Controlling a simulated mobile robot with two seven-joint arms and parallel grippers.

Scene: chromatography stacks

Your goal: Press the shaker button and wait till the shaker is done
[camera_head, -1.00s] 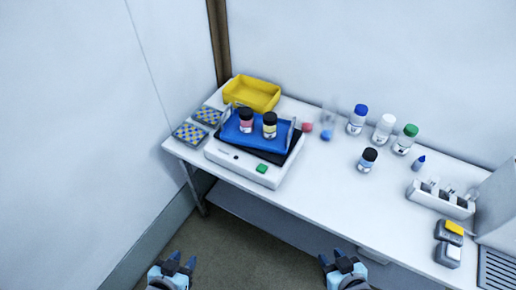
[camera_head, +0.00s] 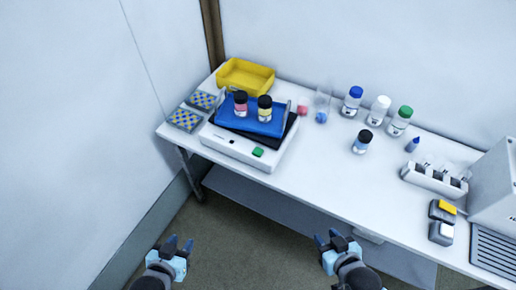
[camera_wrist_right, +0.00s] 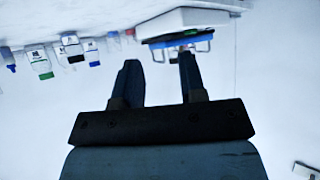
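The white shaker (camera_head: 229,148) stands at the left part of the bench, with a green button (camera_head: 257,152) on its front. A blue tray (camera_head: 232,119) sits on its dark platform and carries a red-labelled bottle (camera_head: 240,104) and a yellow-labelled bottle (camera_head: 264,108), both black-capped. My left gripper (camera_head: 179,245) is open and empty, in front of and below the bench. My right gripper (camera_head: 330,240) is open and empty before the bench's front edge, apart from the shaker. In the right wrist view its fingers (camera_wrist_right: 158,82) are spread, and the shaker (camera_wrist_right: 185,22) appears upside down beyond them.
A yellow bin (camera_head: 245,76) and two checkered racks (camera_head: 186,119) lie around the shaker. Several capped bottles, including a blue-capped one (camera_head: 352,101), stand along the back. A white holder (camera_head: 434,180) and a large device (camera_head: 495,190) are at right.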

